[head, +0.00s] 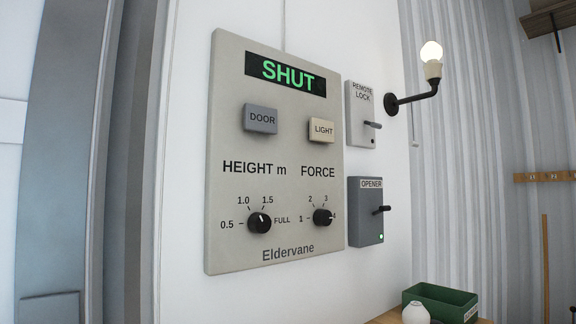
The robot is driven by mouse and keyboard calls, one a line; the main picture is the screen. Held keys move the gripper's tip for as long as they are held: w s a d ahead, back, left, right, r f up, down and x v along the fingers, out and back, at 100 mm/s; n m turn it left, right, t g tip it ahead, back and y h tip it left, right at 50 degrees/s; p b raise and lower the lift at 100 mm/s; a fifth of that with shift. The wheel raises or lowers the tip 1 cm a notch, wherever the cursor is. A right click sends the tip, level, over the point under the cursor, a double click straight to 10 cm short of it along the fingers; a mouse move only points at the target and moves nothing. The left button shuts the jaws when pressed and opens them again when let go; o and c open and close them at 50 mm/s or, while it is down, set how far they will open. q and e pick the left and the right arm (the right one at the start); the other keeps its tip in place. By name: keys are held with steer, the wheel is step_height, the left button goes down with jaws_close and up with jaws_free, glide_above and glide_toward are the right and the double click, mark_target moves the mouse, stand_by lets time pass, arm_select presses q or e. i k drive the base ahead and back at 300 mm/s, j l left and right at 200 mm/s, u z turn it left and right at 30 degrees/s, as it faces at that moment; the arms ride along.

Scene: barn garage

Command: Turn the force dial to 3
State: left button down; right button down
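The force dial (322,217) is a small black knob at the lower right of the grey Eldervane control panel (228,130) on the wall. Its scale runs from 1 at the left through 2 and 3 above to 4 at the right. Its white mark appears to point right, at the 4, which the knob partly covers. Neither of my grippers shows in the head view, and nothing touches the dial.
The height dial (259,222) sits left of the force dial. Above are the door button (261,118), light button (322,130) and a display (286,75) reading SHUT. The remote lock box (358,128) and opener box (364,225) are close at the right. A green bin (455,303) stands below.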

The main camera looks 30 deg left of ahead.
mark_target(322, 217)
steer(key=u, duration=0.35)
steer(key=i+u, duration=0.2)
steer(key=u, duration=0.25)
steer(key=i+l+u, duration=0.1)
steer(key=u, duration=0.3)
steer(key=i+l+u, duration=0.15)
steer(key=u, duration=0.3)
steer(key=i, duration=0.05)
